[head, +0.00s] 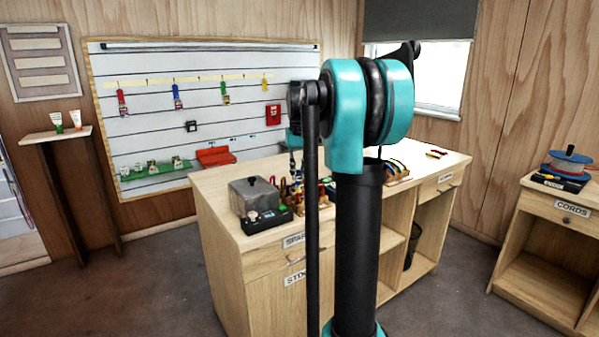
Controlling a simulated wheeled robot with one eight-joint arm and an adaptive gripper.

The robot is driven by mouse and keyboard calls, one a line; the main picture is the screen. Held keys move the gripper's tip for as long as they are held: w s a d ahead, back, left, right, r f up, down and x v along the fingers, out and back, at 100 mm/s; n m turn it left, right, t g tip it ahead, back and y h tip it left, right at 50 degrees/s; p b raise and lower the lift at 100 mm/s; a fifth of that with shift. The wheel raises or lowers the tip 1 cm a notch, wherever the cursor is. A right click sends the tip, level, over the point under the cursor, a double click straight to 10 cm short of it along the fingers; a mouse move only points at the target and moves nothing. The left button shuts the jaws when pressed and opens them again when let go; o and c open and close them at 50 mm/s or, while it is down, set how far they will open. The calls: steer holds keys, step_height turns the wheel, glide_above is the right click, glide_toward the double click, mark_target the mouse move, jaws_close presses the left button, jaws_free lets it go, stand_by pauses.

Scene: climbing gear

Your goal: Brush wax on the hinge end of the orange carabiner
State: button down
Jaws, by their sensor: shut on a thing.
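My gripper is not in clear view; my teal and black arm stands in front of the wooden workbench (219,211) and hides its middle. Several small coloured pieces of gear stand in a row on the bench just left of my arm, and more lie to its right. They are too small and partly covered to tell which is the orange carabiner or where its hinge end lies. A grey lidded box (254,194) sits at the bench's left end, with a dark tray (264,222) in front of it. I cannot make out a wax brush.
A wall board (185,101) with hanging coloured gear stands behind the bench. A narrow shelf (57,135) with two tubes is at left. A cords cabinet (556,197) with a spool (571,163) stands at right. Floor is clear at front left.

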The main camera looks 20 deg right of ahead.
steer(key=shift+a+f, duration=0.1)
steer(key=shift+a, duration=0.3)
step_height(320, 180, up, 8)
steer(key=shift+s+a, duration=0.15)
stand_by(0.7)
